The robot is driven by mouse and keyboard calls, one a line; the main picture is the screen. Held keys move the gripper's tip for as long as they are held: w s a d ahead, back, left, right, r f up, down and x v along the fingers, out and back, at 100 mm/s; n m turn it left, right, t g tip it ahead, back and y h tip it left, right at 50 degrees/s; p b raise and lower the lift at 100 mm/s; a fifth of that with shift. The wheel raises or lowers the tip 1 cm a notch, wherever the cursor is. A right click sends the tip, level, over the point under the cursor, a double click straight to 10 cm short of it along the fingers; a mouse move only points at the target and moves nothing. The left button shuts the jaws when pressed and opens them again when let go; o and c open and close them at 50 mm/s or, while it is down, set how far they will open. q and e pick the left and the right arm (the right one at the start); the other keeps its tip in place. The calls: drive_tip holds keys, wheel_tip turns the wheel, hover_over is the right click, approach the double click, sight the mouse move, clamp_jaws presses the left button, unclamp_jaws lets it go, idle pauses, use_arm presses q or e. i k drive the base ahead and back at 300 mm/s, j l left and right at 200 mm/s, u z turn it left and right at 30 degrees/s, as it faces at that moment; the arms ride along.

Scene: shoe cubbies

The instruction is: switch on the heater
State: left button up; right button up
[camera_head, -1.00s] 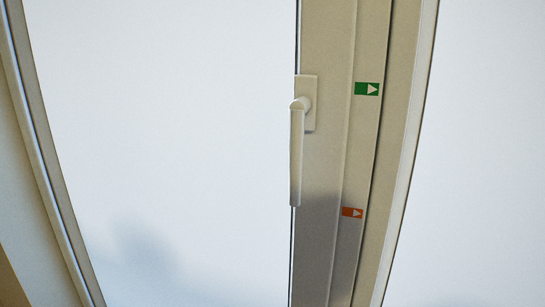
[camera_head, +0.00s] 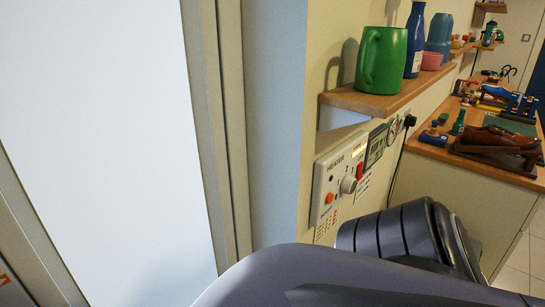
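A white wall panel labelled HEATER (camera_head: 340,178) is mounted under a wooden shelf, right of the window frame. It carries a pale round knob (camera_head: 348,185), an orange round button (camera_head: 329,198) and a red switch (camera_head: 360,170). A small lit indicator seems to show near its upper right edge. The small markings are too small to read surely. A grey arm link of mine covers the lower part of the picture, below and in front of the panel. Neither gripper is in view.
The wooden shelf (camera_head: 385,98) above the panel holds a green mug (camera_head: 381,60), a blue bottle (camera_head: 415,42) and a pink cup (camera_head: 431,61). A workbench (camera_head: 460,160) with brown shoes (camera_head: 497,137) stands at the right. A tall window (camera_head: 95,140) fills the left.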

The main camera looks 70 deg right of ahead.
sight(359, 174)
drive_tip(key=z, duration=2.55)
